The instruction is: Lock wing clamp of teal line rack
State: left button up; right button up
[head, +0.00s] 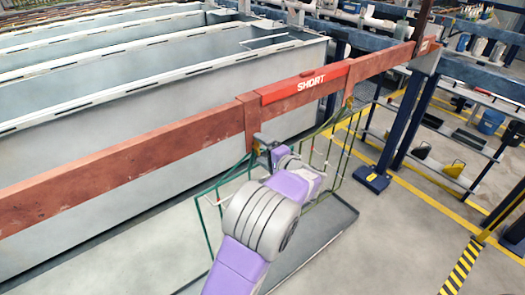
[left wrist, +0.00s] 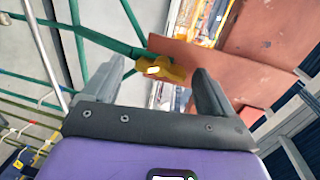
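The teal line rack (head: 207,222) is a thin green wire frame hanging from the red-brown bar (head: 120,149); my arm hides its middle. Its yellow wing clamp (left wrist: 170,71) shows in the left wrist view, at the teal tubes beside the edge of a red-brown plate. My left gripper (head: 265,145) is at the bar's lower edge in the head view. In the left wrist view its dark fingers (left wrist: 158,70) are apart, with the clamp in the gap between the fingertips. I cannot tell whether they touch it. My right gripper is not in view.
A red "SHORT" sign (head: 308,86) is on the bar. Grey tanks (head: 150,88) stand behind it. A dark tray (head: 325,228) lies below the rack. A blue post (head: 398,125) stands at right, near yellow floor lines. The floor at lower right is mostly clear.

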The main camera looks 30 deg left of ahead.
pick_arm(q)
jog(key=p+v, duration=0.1)
jog(key=v, duration=0.6)
jog(key=shift+d+p, duration=0.25)
jog(key=shift+p, duration=0.05)
jog(key=shift+s, duration=0.1)
jog(key=s+d+f+m+g+h+p, duration=0.1)
jog(key=s+f+g+h, duration=0.3)
jog(key=f, duration=0.8)
jog(key=s+d+f+g+h+p, duration=0.15)
jog(key=s+f+h, duration=0.4)
jog(key=f, duration=0.75)
jog(key=s+d+f+n+h+p, duration=0.1)
jog(key=s+d+f+n+h, duration=0.3)
jog(key=s+d, duration=0.3)
jog(key=s+d+f+n+h+p, duration=0.1)
jog(key=s+d+f+n+h, duration=0.3)
jog(key=s+d, duration=0.4)
jog(key=shift+s+f+h, duration=0.85)
jog(key=shift+s+f, duration=0.25)
jog(key=shift+s, duration=0.55)
